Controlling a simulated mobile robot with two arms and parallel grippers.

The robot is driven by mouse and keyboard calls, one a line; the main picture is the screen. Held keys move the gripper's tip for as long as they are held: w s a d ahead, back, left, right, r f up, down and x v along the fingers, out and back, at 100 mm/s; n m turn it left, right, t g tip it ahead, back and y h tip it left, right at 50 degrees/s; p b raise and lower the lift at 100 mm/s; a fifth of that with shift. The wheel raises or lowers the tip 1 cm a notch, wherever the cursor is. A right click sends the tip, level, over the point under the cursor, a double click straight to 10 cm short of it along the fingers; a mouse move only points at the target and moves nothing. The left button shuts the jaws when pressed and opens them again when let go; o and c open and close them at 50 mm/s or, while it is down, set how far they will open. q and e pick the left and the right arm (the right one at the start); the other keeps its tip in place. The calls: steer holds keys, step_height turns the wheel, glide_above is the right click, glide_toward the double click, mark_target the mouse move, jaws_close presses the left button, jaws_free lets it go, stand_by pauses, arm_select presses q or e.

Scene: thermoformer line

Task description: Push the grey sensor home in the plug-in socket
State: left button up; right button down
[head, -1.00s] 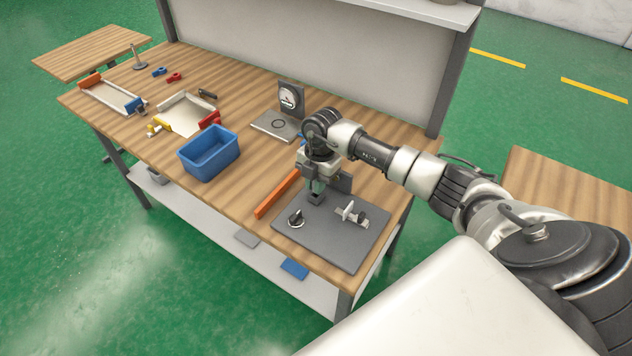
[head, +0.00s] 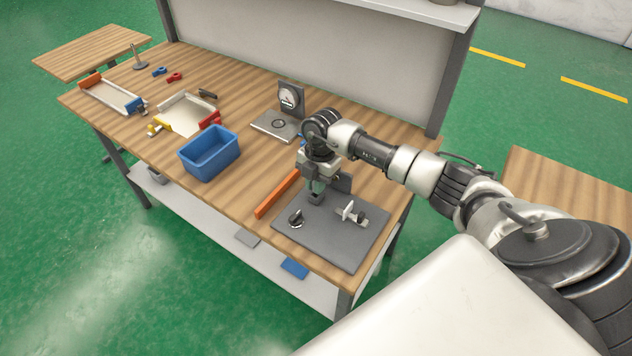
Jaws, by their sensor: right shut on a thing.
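My right gripper (head: 317,188) reaches down over the back left part of a dark grey plate on the bench. It is shut on a small grey block, the grey sensor (head: 316,199), which shows just below the fingers. The plug-in socket cannot be made out; the gripper and sensor cover that spot. I cannot tell whether the sensor touches the plate or how deep it sits. My left gripper is not in view.
The grey plate (head: 345,246) also carries a black knob (head: 296,217) and a white lever piece (head: 346,210). An orange bar (head: 277,194) lies left of it. A blue bin (head: 209,154), a dial gauge stand (head: 289,97) and trays stand farther left and back.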

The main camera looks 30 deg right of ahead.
steer(key=shift+f+b, duration=0.6)
steer(key=shift+f, duration=0.35)
steer(key=c, duration=1.1)
jaws_free()
steer(key=shift+o, duration=0.2)
steer(key=r, duration=0.3)
steer(key=d+r+b, duration=0.1)
steer(key=r, duration=0.6)
steer(key=shift+w+d+r, duration=0.3)
steer(key=shift+r, duration=0.05)
